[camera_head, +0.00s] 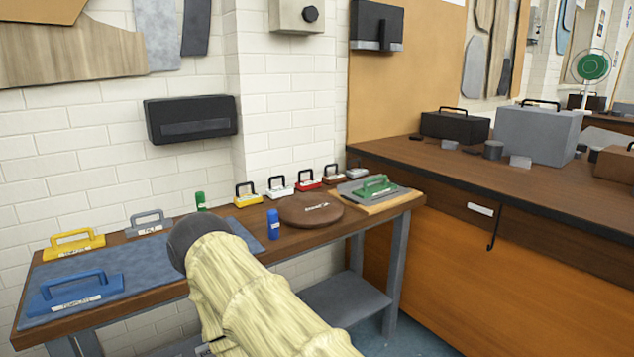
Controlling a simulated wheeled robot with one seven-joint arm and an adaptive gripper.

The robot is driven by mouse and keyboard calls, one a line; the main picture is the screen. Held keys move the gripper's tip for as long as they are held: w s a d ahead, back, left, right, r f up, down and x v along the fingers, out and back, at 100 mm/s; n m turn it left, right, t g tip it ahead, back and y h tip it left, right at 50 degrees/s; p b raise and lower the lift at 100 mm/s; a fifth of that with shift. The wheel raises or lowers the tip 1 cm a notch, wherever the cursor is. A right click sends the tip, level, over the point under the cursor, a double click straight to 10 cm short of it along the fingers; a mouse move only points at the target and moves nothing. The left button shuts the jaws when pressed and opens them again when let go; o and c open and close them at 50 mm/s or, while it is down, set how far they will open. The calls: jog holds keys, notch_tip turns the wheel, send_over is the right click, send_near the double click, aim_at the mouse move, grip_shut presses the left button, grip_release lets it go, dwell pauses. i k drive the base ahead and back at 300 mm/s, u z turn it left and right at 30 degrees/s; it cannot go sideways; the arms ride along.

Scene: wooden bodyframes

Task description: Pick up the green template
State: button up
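The green template (377,186) is a green piece with an arched handle and a pale label at its base. It lies on a grey plate (356,195) at the right end of the narrow wooden workbench (160,244). My arm, in a pale yellow sleeve, rises from the bottom centre and ends in a dark rounded part in front of the bench, left of the green template and well apart from it. My gripper's fingers do not show.
A brown round disc (311,210) and a blue cylinder (273,224) stand left of the template. Several small handled pieces line the bench's back. A blue template (75,292) lies on a blue mat (135,272) at left. A wooden counter (545,204) adjoins at right.

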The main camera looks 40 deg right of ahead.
aim_at(366, 192)
jog(key=z, duration=0.2)
jog(key=i, duration=1.25)
jog(key=z, duration=1.05)
jog(key=i, duration=0.6)
jog(key=z, duration=0.4)
